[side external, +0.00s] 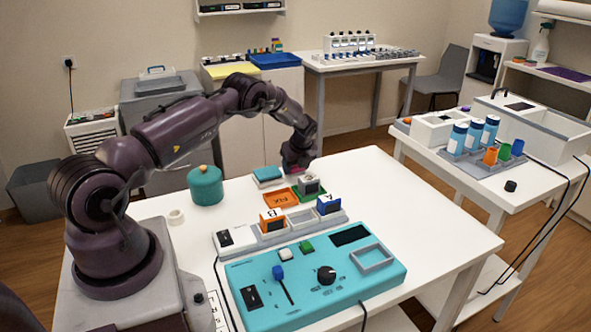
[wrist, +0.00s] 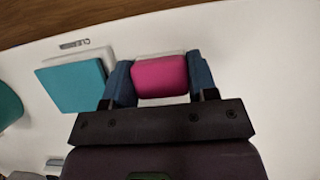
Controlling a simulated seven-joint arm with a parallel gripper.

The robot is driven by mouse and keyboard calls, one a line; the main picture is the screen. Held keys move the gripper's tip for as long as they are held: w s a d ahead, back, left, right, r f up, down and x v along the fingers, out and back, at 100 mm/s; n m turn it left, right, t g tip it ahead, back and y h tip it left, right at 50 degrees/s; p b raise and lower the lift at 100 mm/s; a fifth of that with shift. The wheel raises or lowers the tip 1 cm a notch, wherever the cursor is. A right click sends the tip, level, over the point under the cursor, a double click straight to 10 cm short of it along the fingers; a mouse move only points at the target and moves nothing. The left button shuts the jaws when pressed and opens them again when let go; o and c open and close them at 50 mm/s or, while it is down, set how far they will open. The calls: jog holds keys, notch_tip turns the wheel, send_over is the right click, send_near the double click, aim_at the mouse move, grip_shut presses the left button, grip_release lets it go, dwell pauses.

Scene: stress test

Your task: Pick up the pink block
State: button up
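The pink block (wrist: 160,77) lies between the two blue fingers of my gripper (wrist: 161,82) in the wrist view. Its sides touch both fingers, with no clear gap, so my gripper looks shut on it. A pale grey-white edge shows just behind the block. In the side view the pink block (side external: 292,166) is a small patch at the end of my gripper (side external: 297,160), mostly hidden by it, near the far edge of the white table. I cannot tell whether the block is clear of its support.
A teal block on a white base (wrist: 73,84) sits just left of my gripper. An orange tray (side external: 281,197), a grey cube (side external: 309,184) and a teal pot (side external: 206,186) stand nearby. A teal control panel (side external: 335,283) fills the front. The table's right side is clear.

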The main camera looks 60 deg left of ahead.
jog(key=shift+r, duration=0.1)
jog(key=shift+r, duration=0.25)
notch_tip(320, 180, up, 2)
jog(key=shift+r, duration=0.15)
jog(key=s+d+r, duration=0.8)
jog(key=s+r, duration=0.2)
jog(key=s, duration=0.1)
jog(key=shift+d, duration=0.4)
